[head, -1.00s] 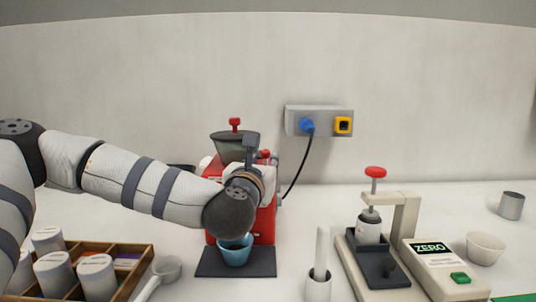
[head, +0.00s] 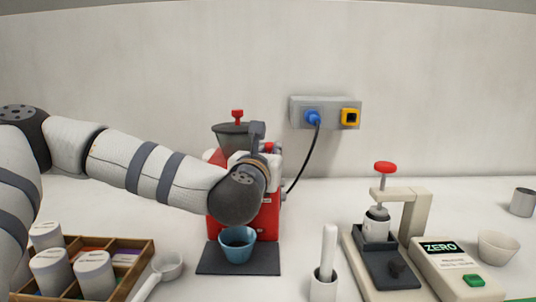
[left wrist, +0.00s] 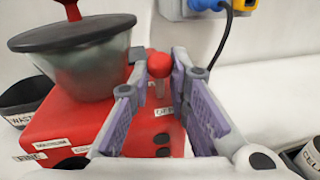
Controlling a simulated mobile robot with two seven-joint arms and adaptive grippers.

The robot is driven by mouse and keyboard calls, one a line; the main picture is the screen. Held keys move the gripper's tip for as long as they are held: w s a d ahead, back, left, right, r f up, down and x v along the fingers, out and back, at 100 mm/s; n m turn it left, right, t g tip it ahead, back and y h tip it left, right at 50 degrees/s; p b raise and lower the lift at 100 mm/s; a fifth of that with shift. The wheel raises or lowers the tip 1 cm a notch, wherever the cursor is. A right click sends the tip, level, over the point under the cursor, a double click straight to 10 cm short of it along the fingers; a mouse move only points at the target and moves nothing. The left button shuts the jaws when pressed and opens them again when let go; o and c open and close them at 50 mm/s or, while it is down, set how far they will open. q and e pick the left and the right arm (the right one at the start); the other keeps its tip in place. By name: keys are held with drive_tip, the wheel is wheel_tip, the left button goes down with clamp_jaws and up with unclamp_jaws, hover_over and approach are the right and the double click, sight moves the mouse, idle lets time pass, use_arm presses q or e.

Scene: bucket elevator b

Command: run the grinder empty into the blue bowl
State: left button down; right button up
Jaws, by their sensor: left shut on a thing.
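The red grinder (head: 260,222) stands against the back wall with its dark-lidded hopper (head: 232,136) on top. The blue bowl (head: 238,250) stands upright on a dark mat below the front of the grinder; its inside looks dark and I cannot tell what it holds. My left gripper (head: 262,150) is at the grinder's upper right side. In the left wrist view, its fingers (left wrist: 160,62) stand on both sides of a red-knobbed lever (left wrist: 159,66), closed on it. My left wrist hides part of the grinder's front. My right gripper is not in view.
A blue plug (head: 312,118) sits in the wall outlet (head: 333,101), its black cord hanging behind the grinder. A wooden box with white canisters (head: 95,272) and a scoop (head: 168,266) are at left. A tamping stand (head: 415,220) and scale (head: 455,262) are at right.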

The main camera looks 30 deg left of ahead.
use_arm(q)
drive_tip(key=g, duration=0.1)
drive_tip(key=g+h, duration=0.1)
drive_tip(key=w+g, duration=0.1)
drive_tip(key=shift+w+a+r+n+g+h, duration=0.1)
drive_tip(key=shift+a+r+n+g+h, duration=0.2)
drive_tip(key=shift+a+r+n+h, duration=0.1)
drive_tip(key=shift+w+a+g+h, duration=0.15)
drive_tip(key=shift+w+g+h, duration=0.15)
drive_tip(key=shift+g, duration=0.45)
drive_tip(key=shift+w+a+g+h, duration=0.1)
drive_tip(key=shift+w+g+h, duration=0.1)
drive_tip(key=shift+g+h, duration=0.4)
drive_tip(key=shift+f+g, duration=0.1)
drive_tip(key=shift+g, duration=0.15)
drive_tip(key=c, duration=1.7)
unclamp_jaws()
